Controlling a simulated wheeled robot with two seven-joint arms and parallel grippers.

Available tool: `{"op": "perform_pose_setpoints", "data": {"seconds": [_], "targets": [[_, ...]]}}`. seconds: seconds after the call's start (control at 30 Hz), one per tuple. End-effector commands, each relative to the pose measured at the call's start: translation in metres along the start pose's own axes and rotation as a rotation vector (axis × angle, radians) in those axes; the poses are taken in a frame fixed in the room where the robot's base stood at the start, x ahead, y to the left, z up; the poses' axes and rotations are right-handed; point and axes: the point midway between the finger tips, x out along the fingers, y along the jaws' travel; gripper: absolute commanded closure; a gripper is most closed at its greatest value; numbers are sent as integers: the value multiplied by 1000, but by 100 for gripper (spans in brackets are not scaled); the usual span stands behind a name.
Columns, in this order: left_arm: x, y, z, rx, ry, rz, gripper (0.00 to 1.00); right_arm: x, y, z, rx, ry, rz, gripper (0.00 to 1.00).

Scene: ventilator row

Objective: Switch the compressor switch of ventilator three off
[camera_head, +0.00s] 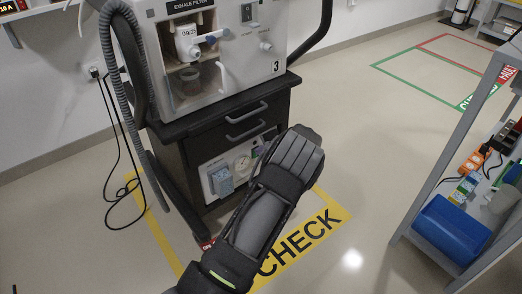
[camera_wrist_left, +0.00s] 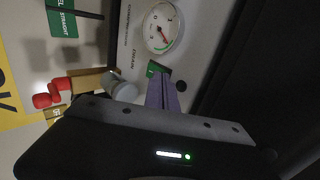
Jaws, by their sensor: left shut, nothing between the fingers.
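Ventilator three (camera_head: 240,50), marked with a black 3, stands on a dark cart. The pale compressor panel (camera_head: 212,162) is low on the cart's front, with a round gauge that also shows in the left wrist view (camera_wrist_left: 163,28). My left arm crosses in front of the panel's right part in the head view. In the left wrist view my left gripper (camera_wrist_left: 161,84) is shut and empty, its fingertips close to the panel by a small green label (camera_wrist_left: 156,67). I cannot make out the compressor switch; the fingers may hide it. Contact is unclear. My right gripper is not in view.
A pale cylinder (camera_wrist_left: 121,87) and a red knob-like part (camera_wrist_left: 45,98) are beside the fingers. A grey rack with a blue bin (camera_head: 450,228) stands at the right. A yellow CHECK marking (camera_head: 300,243) is on the floor. Hoses and black cables (camera_head: 112,150) hang at the left.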

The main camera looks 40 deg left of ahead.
Motion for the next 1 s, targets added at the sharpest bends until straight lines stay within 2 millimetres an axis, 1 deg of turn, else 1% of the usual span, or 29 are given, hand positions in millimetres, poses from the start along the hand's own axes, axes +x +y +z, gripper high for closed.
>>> {"op": "perform_pose_setpoints", "data": {"seconds": [0.43, 1.0], "targets": [[-11, -12, 0, -1, 0, -1, 100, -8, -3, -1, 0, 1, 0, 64], [-13, -11, -1, -1, 1, 0, 100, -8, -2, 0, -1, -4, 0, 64]]}}
